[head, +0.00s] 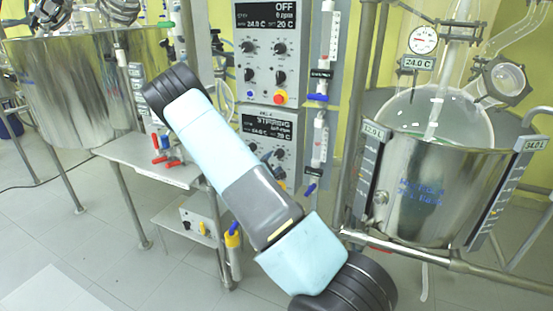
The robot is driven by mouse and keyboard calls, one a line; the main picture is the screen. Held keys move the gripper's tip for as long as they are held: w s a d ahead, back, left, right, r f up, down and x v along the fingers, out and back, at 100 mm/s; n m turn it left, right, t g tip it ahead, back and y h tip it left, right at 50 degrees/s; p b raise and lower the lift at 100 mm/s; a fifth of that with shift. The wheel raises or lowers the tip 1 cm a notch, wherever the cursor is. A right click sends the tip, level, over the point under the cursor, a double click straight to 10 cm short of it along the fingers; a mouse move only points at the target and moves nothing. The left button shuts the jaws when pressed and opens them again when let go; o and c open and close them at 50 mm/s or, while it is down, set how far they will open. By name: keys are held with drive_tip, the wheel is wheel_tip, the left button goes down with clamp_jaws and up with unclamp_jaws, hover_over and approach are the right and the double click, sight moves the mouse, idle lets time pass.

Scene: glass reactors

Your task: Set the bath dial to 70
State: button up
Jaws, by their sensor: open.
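The upper control panel (264,62) stands upright at top centre in the head view. Its display (266,15) reads OFF, 0 rpm, 24.0 C and SET 20 C. Several dark knobs sit below the display, among them a lower left knob (250,74) and a lower right knob (280,77); their labels are too small to read. A lower control panel (254,142) also has a display and knobs. My arm crosses in front of it and hides part of it. Which knob is the bath dial I cannot tell. My gripper is not visible in this view.
A steel bath with a glass reactor (436,118) stands at the right, with a round gauge (423,40) and a 24.0 C readout (417,63) above. Another steel vessel (78,86) stands at the left. A small shelf (150,160) holds coloured valves. Metal posts flank the panels.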

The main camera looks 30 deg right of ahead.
sight(278, 156)
drive_tip(key=shift+x, duration=2.85)
drive_tip(key=shift+c, duration=0.5)
drive_tip(key=c, duration=0.9)
drive_tip(key=shift+a, duration=0.2)
drive_tip(key=shift+c, duration=0.3)
drive_tip(key=shift+d, duration=0.15)
